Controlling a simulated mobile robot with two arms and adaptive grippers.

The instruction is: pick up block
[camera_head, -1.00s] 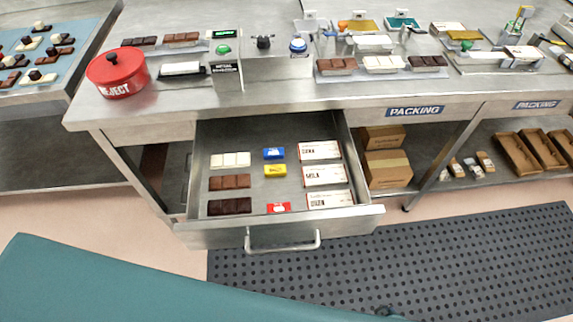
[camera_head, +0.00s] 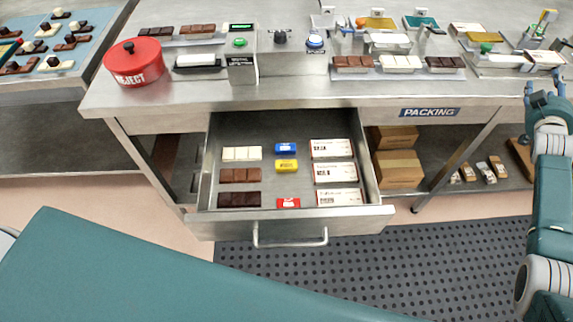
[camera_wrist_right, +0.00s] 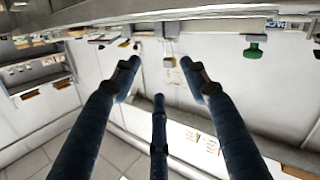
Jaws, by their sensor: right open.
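The task does not say which block. In the open drawer (camera_head: 300,213) in the head view lie a small blue block (camera_head: 286,148), a yellow block (camera_head: 286,166) and a red block (camera_head: 288,203). Beside them are a white bar (camera_head: 241,153), a milk-brown bar (camera_head: 240,175) and a dark bar (camera_head: 239,199). My right gripper (camera_head: 545,92) is at the far right, near the bench's front edge and well away from the drawer. In the right wrist view the gripper (camera_wrist_right: 160,76) has its fingers spread, with nothing between them. My left gripper is out of view.
White printed boxes (camera_head: 335,173) fill the drawer's right side. A red reject pot (camera_head: 135,63) stands on the bench at left. Trays of bars (camera_head: 400,63) and fixtures occupy the bench top. Cardboard boxes (camera_head: 398,168) sit on the shelf below. A perforated mat (camera_head: 400,262) covers the floor.

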